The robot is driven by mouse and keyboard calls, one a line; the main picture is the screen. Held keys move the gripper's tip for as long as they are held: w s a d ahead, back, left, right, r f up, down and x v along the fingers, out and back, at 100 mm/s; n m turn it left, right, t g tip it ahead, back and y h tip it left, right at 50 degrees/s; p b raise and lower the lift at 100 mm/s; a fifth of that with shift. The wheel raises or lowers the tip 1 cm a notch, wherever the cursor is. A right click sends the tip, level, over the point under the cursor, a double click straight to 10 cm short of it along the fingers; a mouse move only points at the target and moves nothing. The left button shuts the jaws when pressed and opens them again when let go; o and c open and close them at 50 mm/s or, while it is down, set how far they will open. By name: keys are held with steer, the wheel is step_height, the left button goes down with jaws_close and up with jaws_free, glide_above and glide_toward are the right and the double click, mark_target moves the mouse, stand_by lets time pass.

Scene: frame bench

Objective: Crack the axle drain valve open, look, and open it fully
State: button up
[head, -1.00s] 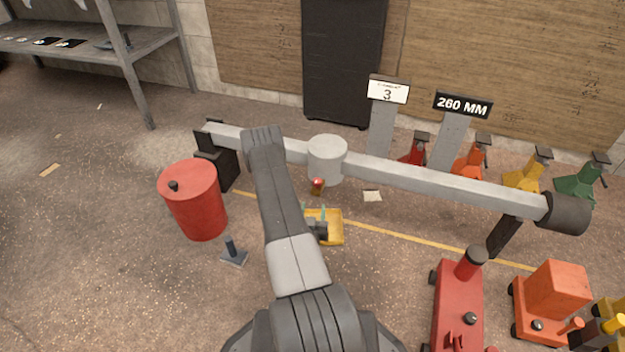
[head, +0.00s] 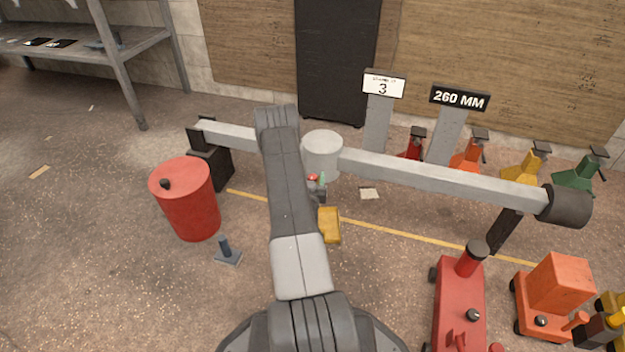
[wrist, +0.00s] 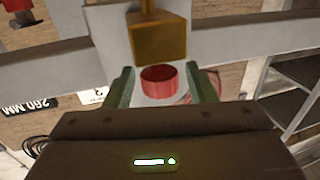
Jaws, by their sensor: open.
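The axle is a pale grey beam (head: 440,182) with a light cylindrical tank (head: 322,152) at its middle. The drain valve hangs below the tank, and its red knob (head: 313,177) is partly hidden by my arm in the head view. In the wrist view a brass block (wrist: 158,38) on a stem shows at the top, and the red knob (wrist: 159,79) is just below it. My gripper (wrist: 163,74) is open, with a green-padded finger on each side of the red knob and gaps visible between. In the head view my gripper (head: 320,186) is mostly behind my arm.
A red drum (head: 188,212) and a small grey stand (head: 228,254) are to the left. Red and orange machines stand at front right. Coloured jacks and two sign posts stand behind the axle.

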steer(key=c, duration=1)
steer(key=shift+o, duration=0.2)
steer(key=shift+s+n+y, duration=0.1)
steer(key=shift+n+y, duration=0.2)
steer(key=shift+y, duration=0.2)
steer(key=n+y, duration=0.2)
steer(key=y, duration=0.1)
steer(key=shift+d+f+y, duration=0.1)
steer(key=shift+d+y, duration=0.05)
steer(key=shift+y, duration=0.25)
steer(key=shift+n+g+y, duration=1.1)
steer(key=shift+n+y, duration=0.9)
steer(key=shift+y, duration=0.9)
